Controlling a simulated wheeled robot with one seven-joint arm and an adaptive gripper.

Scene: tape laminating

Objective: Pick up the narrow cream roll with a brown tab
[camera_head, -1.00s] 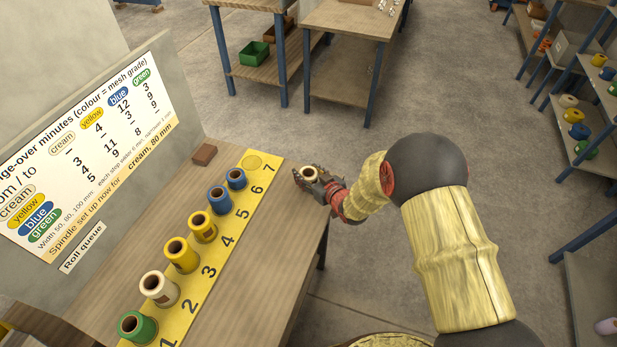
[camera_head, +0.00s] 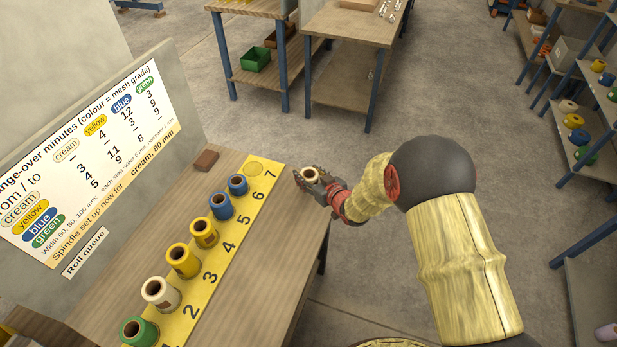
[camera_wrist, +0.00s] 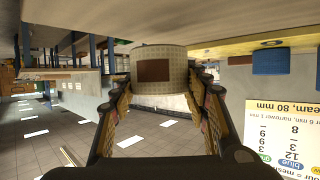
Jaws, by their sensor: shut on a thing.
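The narrow cream roll with a brown tab (camera_wrist: 160,88) is between the fingers of my gripper (camera_wrist: 161,100) in the wrist view, its brown tab facing the camera. In the head view, my gripper (camera_head: 316,181) is shut on the cream roll (camera_head: 311,173), whose open top shows. The gripper and roll are just beyond the right edge of the table, near spot 7.
The yellow numbered strip (camera_head: 214,278) on the wooden table (camera_head: 262,270) holds a green roll (camera_head: 138,332), a cream roll (camera_head: 160,293), two yellow rolls and two blue rolls. Spot 7 (camera_head: 262,168) is bare. A brown block (camera_head: 206,160) lies behind. Shelves with rolls stand at right.

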